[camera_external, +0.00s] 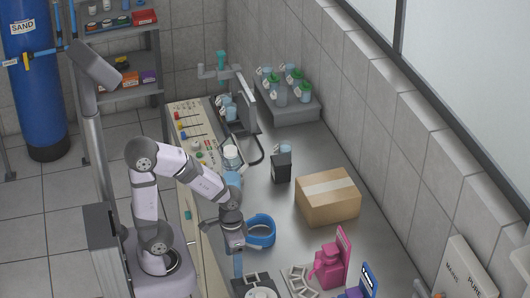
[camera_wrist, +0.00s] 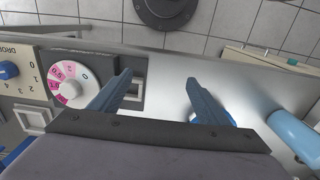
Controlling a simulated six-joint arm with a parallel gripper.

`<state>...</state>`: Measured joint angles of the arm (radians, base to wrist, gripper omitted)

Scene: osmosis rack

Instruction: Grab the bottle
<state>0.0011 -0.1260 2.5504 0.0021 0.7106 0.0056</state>
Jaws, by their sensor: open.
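My gripper (camera_external: 238,262) points down over the near part of the bench in the external view. In the wrist view its two blue-grey fingers (camera_wrist: 158,80) are spread apart with nothing between them. A clear bottle-like container with a pale top (camera_external: 231,157) stands by the control panel, beyond my gripper; my arm is close in front of its lower part.
A control panel (camera_external: 194,130) with knobs lines the left side; a dial (camera_wrist: 70,82) shows in the wrist view. A blue ring (camera_external: 261,230), a cardboard box (camera_external: 328,197), a black container (camera_external: 281,168) and a pink device (camera_external: 329,266) stand on the bench.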

